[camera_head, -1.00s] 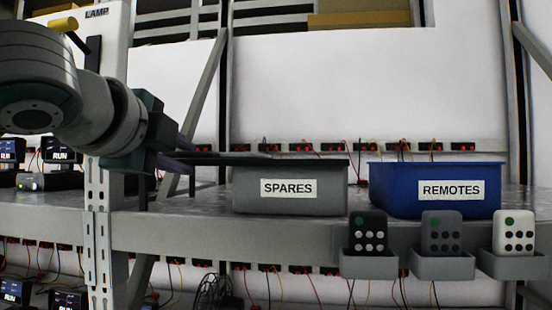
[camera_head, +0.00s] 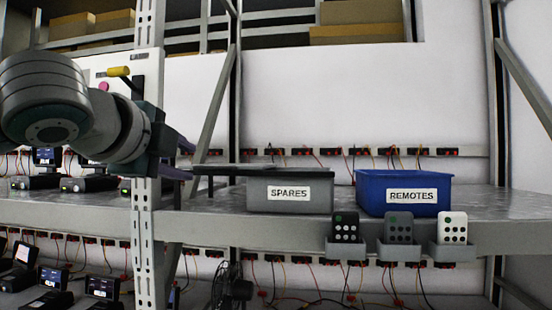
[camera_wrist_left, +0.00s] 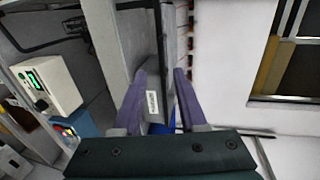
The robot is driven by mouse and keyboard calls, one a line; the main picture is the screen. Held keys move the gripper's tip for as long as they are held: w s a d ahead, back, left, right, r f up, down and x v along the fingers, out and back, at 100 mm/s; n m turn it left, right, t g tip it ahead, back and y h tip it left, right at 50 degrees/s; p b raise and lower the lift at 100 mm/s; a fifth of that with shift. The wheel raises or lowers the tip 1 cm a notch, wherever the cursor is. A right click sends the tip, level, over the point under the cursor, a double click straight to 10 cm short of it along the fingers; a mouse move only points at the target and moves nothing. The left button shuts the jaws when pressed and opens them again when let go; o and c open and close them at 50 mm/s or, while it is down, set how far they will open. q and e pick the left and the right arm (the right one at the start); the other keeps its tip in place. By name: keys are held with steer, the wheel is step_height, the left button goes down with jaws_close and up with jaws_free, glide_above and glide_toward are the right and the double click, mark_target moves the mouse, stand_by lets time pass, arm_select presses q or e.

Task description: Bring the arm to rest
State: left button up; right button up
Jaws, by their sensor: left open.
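My left arm comes in from the left in the head view, held above the shelf in front of a grey rack post. Its left gripper (camera_head: 188,160) has purple fingers spread apart and points right toward the bins. In the left wrist view the two fingers (camera_wrist_left: 160,76) stand apart with nothing held between them. The grey SPARES bin (camera_head: 289,206) is to the right of the gripper, apart from it. My right gripper is not in view.
The blue REMOTES bin (camera_head: 403,208) stands right of the SPARES bin on the metal shelf (camera_head: 225,204). Three remotes sit in holders on the shelf's front edge, one of them black (camera_head: 344,226). A dark flat piece (camera_head: 232,169) lies behind the SPARES bin. The rack post (camera_head: 145,230) is near the arm.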

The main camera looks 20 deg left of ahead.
arm_select(q)
steer(key=s+d+f+n+g+h+p, duration=0.1)
steer(key=s+d+f+n+g+p, duration=0.15)
steer(key=s+d+f, duration=0.4)
steer(key=s+d+f+n+g+h+p, duration=0.2)
steer(key=s+d+f+n+g, duration=0.15)
steer(key=f, duration=0.55)
steer(key=s+d+f+n+g+p, duration=0.1)
steer(key=s+f+n+g, duration=0.1)
steer(key=s, duration=0.7)
steer(key=s+d+f+n+g+p, duration=0.1)
steer(key=s+f+n, duration=0.4)
steer(key=s, duration=0.5)
steer(key=shift+s+d+g+h+p, duration=0.3)
steer(key=shift+g+p, duration=0.4)
steer(key=shift+g, duration=0.5)
